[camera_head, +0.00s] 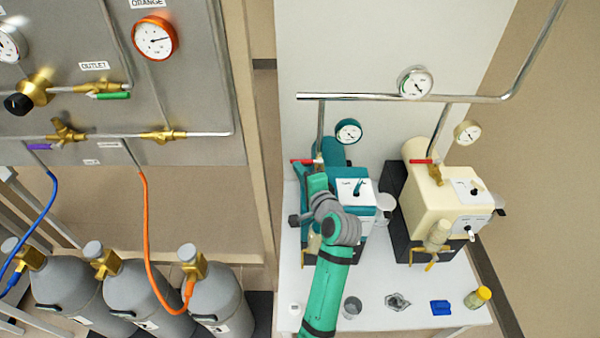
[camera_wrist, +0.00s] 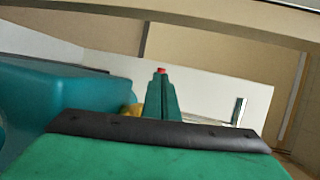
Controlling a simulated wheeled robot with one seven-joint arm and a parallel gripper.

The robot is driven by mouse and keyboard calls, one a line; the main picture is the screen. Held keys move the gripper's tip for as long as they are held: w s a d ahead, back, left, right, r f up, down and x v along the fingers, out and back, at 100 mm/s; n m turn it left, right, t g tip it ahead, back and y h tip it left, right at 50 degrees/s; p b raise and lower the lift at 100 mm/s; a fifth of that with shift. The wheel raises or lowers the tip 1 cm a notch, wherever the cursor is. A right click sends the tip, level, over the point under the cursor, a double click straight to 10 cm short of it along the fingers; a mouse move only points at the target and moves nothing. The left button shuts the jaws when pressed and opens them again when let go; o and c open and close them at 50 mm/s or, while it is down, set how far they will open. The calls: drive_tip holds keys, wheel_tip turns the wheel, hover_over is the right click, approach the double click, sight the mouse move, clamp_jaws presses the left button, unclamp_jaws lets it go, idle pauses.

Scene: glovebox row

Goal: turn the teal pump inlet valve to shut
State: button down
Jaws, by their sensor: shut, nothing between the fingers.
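The teal pump (camera_head: 358,222) stands on the left part of the white table, partly hidden behind my arm. Its inlet valve has a red lever (camera_head: 303,161) that points left, across the upright inlet pipe (camera_head: 320,128). My gripper (camera_head: 317,170) is close to this valve, at the pump's upper left, and covers most of the valve body. In the wrist view my gripper's green fingers (camera_wrist: 161,78) are together and empty. A small red patch shows at their tips, probably the lever; I cannot tell whether they touch. The teal pump's body (camera_wrist: 60,95) fills the left there.
The cream pump (camera_head: 432,205) stands to the right with its own red lever (camera_head: 421,161). A beaker (camera_head: 352,307), a blue item (camera_head: 440,307) and a yellow-capped jar (camera_head: 478,297) lie along the table front. Gas cylinders (camera_head: 140,295) stand at left.

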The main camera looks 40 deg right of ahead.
drive_tip(key=shift+w, duration=0.3)
idle(0.5)
drive_tip(key=shift+s+a, duration=0.1)
drive_tip(key=shift+s+a+r, duration=1.4)
drive_tip(key=shift+s+a, duration=2.75)
drive_tip(key=shift+s, duration=1.25)
drive_tip(key=s+a+f+n, duration=1)
drive_tip(key=s+a+f, duration=0.1)
drive_tip(key=a+f, duration=0.35)
drive_tip(key=s+a+n+y, duration=0.4)
drive_tip(key=s+a+n, duration=0.7)
drive_tip(key=s+a, duration=0.4)
drive_tip(key=s, duration=0.3)
drive_tip(key=shift+a, duration=0.15)
